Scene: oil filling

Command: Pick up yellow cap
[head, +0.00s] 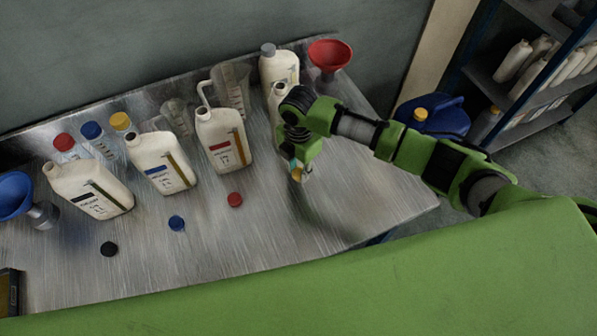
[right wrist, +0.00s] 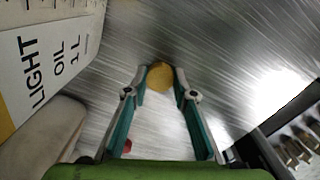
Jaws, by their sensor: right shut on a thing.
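The yellow cap (right wrist: 160,76) is between the two fingertips of my right gripper (right wrist: 160,84) in the right wrist view, with both tips against its sides. In the head view the cap (head: 297,175) shows as a small yellow spot under the right gripper (head: 298,166), near the right part of the metal table. The right gripper is shut on the cap. I cannot tell whether the cap still touches the table. My left gripper is not in either view.
On the table (head: 300,235) lie a red cap (head: 235,199), a blue cap (head: 176,223) and a black cap (head: 109,249). Several white oil bottles (head: 222,140) stand behind. A light oil bottle (right wrist: 45,60) is close beside the right gripper. A red funnel (head: 330,54) stands at the back right.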

